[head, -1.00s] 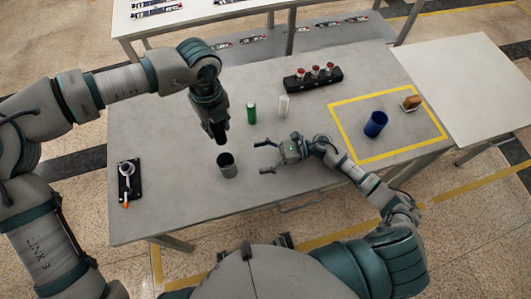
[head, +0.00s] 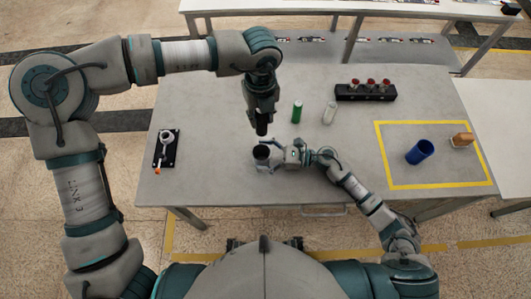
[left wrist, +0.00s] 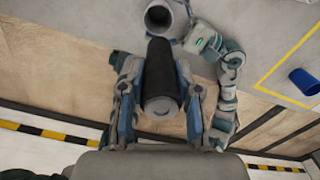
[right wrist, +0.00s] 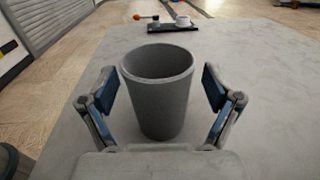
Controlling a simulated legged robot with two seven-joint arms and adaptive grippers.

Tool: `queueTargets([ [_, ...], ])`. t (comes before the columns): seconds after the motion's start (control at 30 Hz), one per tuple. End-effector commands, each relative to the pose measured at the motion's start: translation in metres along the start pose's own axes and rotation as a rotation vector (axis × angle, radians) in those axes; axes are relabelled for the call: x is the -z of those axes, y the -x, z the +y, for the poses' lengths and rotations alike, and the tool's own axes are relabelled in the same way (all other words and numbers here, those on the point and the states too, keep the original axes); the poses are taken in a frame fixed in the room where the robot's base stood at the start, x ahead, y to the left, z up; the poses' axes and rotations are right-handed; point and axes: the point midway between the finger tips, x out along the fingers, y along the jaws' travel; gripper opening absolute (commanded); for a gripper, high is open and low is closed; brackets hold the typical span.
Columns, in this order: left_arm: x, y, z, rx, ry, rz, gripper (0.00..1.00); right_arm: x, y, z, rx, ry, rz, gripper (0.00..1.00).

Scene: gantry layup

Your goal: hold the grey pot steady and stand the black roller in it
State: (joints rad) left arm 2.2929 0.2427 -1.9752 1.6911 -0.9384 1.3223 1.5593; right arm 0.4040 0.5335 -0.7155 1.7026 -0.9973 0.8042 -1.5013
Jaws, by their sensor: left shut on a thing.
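The black roller (left wrist: 164,72) is held between the fingers of my left gripper (head: 261,112), and its lower part (head: 261,129) shows below the fingers in the head view. It hangs upright above and behind the grey pot (head: 262,154), apart from it. The pot stands upright on the table, and its mouth shows near the top of the left wrist view (left wrist: 159,17). My right gripper (right wrist: 160,92) is open, with one finger on each side of the pot (right wrist: 158,95). In the right wrist view, gaps show between both fingers and the pot wall.
A green cylinder (head: 297,112) and a white cylinder (head: 329,113) stand right of my left gripper. A black rack (head: 365,93) with red-topped items is behind them. A blue cup (head: 419,152) stands inside the yellow outline. A black plate with a handled fixture (head: 166,149) is at left.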

Motion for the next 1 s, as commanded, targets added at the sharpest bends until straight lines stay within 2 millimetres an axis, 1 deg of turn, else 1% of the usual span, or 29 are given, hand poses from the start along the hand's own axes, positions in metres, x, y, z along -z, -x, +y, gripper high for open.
queueTargets([
  [0.03, 0.0, 0.001, 0.001, 0.001, 0.0, 0.0, 0.0, 0.0, -0.001, 0.0, 0.0, 0.001, 0.0, 0.75],
  [0.07, 0.0, 0.001, 0.001, 0.001, 0.001, 0.0, 0.0, 0.0, -0.001, 0.0, 0.0, 0.001, 0.0, 0.67],
  [0.1, 0.0, 0.001, 0.001, 0.001, 0.001, 0.0, 0.0, 0.0, -0.001, 0.0, 0.0, 0.001, 0.0, 0.57],
  [0.17, 0.0, 0.0, 0.0, 0.001, 0.0, -0.001, 0.0, 0.0, 0.0, 0.0, 0.0, 0.001, -0.001, 0.42],
  [0.2, 0.0, 0.0, 0.0, 0.0, 0.0, -0.001, 0.0, 0.0, 0.0, 0.0, 0.0, 0.0, -0.001, 0.32],
  [0.23, 0.0, 0.0, -0.001, 0.0, 0.0, -0.001, 0.0, 0.0, 0.001, 0.0, 0.0, 0.0, -0.002, 0.26],
  [0.37, 0.001, 0.0, -0.002, -0.001, 0.0, -0.001, 0.0, 0.0, 0.002, 0.0, 0.0, 0.0, -0.003, 0.25],
  [0.47, 0.001, -0.004, -0.002, -0.002, 0.0, 0.0, 0.0, 0.0, 0.002, 0.0, 0.0, 0.0, -0.003, 0.25],
  [1.0, 0.0, -0.042, 0.0, -0.001, 0.001, 0.001, 0.0, 0.0, 0.001, 0.0, 0.0, 0.0, -0.001, 0.25],
])
